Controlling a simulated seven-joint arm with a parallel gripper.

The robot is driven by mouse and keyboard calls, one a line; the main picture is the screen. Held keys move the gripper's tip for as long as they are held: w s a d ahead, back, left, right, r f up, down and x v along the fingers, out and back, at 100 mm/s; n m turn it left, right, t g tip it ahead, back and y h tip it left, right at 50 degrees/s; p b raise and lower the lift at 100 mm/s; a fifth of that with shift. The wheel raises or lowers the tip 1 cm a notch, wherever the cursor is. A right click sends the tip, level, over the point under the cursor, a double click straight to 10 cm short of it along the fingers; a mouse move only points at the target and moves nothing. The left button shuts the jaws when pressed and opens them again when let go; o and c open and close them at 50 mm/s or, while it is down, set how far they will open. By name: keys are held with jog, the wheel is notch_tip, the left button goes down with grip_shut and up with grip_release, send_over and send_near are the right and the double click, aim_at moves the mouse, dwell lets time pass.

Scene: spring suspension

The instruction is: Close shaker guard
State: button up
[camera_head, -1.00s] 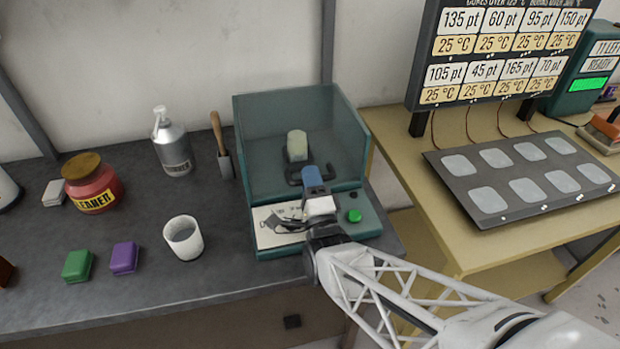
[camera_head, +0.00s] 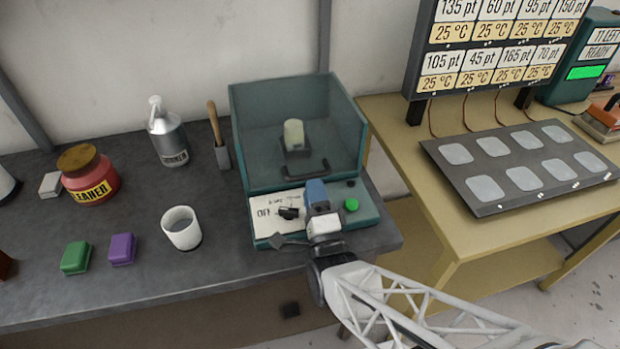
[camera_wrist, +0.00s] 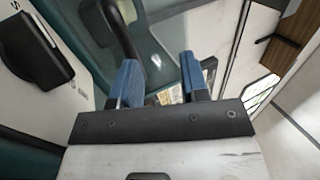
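The shaker is a teal box with a see-through guard (camera_head: 262,160) at the right end of the dark bench. Its black guard handle (camera_head: 306,173) sits low at the front, and the clear panel appears to stand down over the front. A pale bottle (camera_head: 293,134) shows inside the box. My gripper (camera_head: 315,188) is just in front of the handle, above the control panel. In the wrist view its blue fingers (camera_wrist: 160,78) are apart with nothing held between them. The dark handle (camera_wrist: 122,35) runs beyond the left finger; whether they touch is unclear.
The control panel carries a black knob (camera_head: 288,213) and a green button (camera_head: 351,205). A hotplate panel (camera_head: 525,160) lies on the right table.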

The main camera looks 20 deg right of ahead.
jog(key=shift+v, duration=0.9)
jog(key=r+n+g, duration=0.1)
jog(key=w+r+n+g, duration=0.1)
jog(key=n, duration=0.1)
jog(key=shift+w+r+g+y, duration=0.3)
jog(key=shift+w+g, duration=0.05)
jog(key=shift+g, duration=0.05)
jog(key=s+d+r+n+g, duration=0.5)
jog(key=s+r+n+g, duration=0.6)
jog(key=n+g, duration=0.4)
jog(key=shift+r+g+h, duration=0.4)
jog(key=shift+r+g, duration=0.2)
jog(key=shift+g, duration=0.5)
jog(key=shift+o, duration=0.4)
dwell(0.4)
